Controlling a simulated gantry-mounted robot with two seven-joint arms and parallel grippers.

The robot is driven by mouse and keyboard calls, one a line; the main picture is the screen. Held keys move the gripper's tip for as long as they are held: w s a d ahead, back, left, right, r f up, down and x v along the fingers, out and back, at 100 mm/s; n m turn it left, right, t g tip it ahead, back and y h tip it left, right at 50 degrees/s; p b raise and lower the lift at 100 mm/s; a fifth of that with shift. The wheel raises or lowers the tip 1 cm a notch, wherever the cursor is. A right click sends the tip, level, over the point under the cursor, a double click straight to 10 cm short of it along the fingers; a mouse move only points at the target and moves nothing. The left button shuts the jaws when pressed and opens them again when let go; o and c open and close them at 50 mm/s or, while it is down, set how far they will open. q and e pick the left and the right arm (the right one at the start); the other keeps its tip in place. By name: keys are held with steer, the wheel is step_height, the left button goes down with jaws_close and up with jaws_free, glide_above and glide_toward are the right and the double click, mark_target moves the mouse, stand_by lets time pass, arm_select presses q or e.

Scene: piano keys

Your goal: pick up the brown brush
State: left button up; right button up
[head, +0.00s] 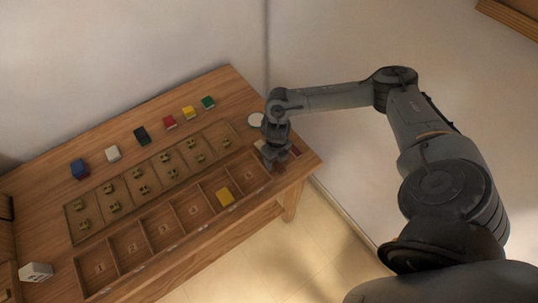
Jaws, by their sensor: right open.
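My right gripper (270,158) points down over the right end of the wooden table, close above the end of the front tray. The jaws are small and dark here, with a pale patch beside them. I cannot clearly make out a brown brush; a small brownish shape (293,152) shows just right of the gripper, but I cannot tell whether it is the brush. The gripper and wrist hide part of the table there. My left gripper is not in view.
Coloured blocks line the back, including a blue one (79,169). A white disc (255,119) lies near the right edge.

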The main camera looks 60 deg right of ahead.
steer(key=shift+c, duration=0.3)
jaws_close()
